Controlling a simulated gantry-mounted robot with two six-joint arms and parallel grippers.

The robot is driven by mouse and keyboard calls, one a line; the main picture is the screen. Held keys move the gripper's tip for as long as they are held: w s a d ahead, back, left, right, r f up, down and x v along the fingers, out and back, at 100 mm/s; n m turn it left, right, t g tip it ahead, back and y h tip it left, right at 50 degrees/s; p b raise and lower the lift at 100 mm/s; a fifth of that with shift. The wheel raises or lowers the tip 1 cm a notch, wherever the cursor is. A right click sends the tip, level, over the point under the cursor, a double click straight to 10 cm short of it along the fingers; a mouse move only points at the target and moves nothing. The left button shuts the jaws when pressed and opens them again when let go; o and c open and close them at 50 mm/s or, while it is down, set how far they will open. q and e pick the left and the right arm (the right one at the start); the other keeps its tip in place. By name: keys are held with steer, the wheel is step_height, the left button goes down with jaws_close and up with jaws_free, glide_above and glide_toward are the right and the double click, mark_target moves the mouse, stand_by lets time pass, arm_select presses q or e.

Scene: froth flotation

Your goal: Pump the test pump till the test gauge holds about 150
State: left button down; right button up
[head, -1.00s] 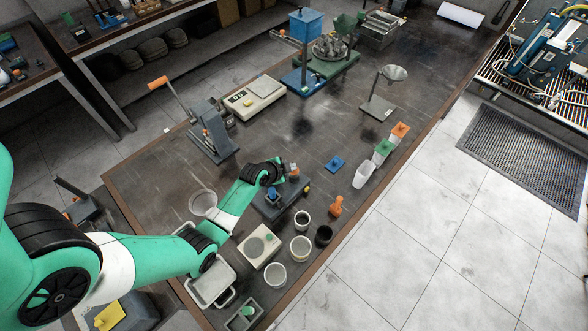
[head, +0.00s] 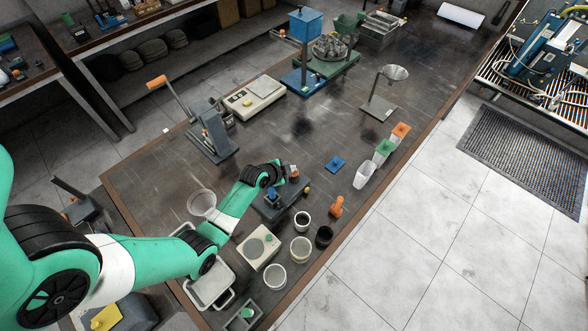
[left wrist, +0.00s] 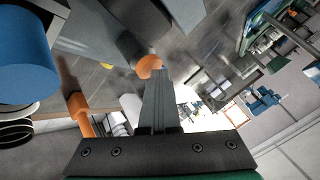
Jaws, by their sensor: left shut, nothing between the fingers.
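My left gripper (head: 288,172) is above a small dark grey unit (head: 284,206) on the near part of the bench. This unit has a blue cylinder (head: 272,195) and may be the test pump. In the left wrist view my gripper's fingers (left wrist: 158,78) are shut with nothing between them. Their tips are at a round orange knob (left wrist: 149,66) on a dark bar; I cannot tell whether they touch it. A blue cylinder (left wrist: 25,60) is at the left of that view. I cannot make out a gauge face or reading. My right gripper is not in view.
Several cups, including a white one (head: 274,276), stand near the unit, with an orange bottle (head: 337,207) to its right. A grey device (head: 213,138) with a long orange-handled lever (head: 157,82) stands farther back. The bench's middle (head: 300,130) is mostly clear.

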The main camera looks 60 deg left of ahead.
arm_select(q)
steer(key=shift+f, duration=0.1)
stand_by(0.3)
steer(key=shift+r+p, duration=1.5)
steer(key=shift+r, duration=0.1)
step_height(320, 180, up, 5)
steer(key=p, duration=0.4)
steer(key=shift+p, duration=0.35)
steer(key=shift+d, duration=0.1)
